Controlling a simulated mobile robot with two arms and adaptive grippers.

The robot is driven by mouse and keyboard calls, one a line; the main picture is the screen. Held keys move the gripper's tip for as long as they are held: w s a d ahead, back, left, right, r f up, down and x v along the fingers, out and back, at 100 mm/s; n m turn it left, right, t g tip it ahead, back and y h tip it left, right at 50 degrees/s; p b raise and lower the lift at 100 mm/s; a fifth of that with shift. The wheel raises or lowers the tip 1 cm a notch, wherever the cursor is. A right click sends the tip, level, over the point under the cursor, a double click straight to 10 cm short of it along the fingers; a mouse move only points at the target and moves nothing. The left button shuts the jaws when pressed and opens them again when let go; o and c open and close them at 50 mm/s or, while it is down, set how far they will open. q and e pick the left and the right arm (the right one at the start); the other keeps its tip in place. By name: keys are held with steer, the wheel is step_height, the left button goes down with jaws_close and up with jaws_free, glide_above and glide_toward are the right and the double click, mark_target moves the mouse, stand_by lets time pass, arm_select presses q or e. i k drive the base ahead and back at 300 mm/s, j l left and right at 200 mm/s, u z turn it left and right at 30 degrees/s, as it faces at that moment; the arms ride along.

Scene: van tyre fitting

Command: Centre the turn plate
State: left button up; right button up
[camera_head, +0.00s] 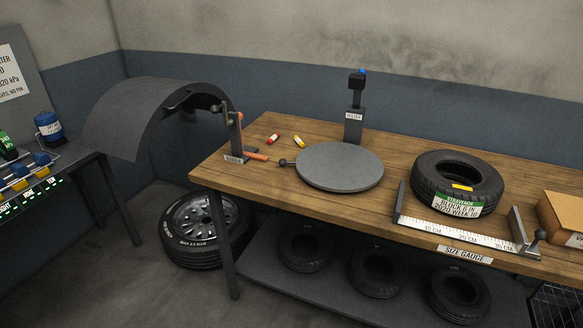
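The turn plate (340,166) is a flat grey disc lying on the wooden workbench (245,178), a little left of the bench's middle. A short rod with a dark ball knob (283,162) sticks out from its left side. The top of the plate is empty. I cannot tell from this view whether the plate is centred. Neither of my grippers is in view.
An orange-handled tool (254,157) and two small coloured pieces (299,141) lie left of the plate. A dark post (354,122) stands behind. A tyre (458,183) and size gauge (460,220) are right. A curved grey arch (130,112) overhangs the left.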

mark_target(334, 166)
steer(key=i+j, duration=0.1)
steer(key=i, duration=0.85)
steer(key=l+z, duration=0.05)
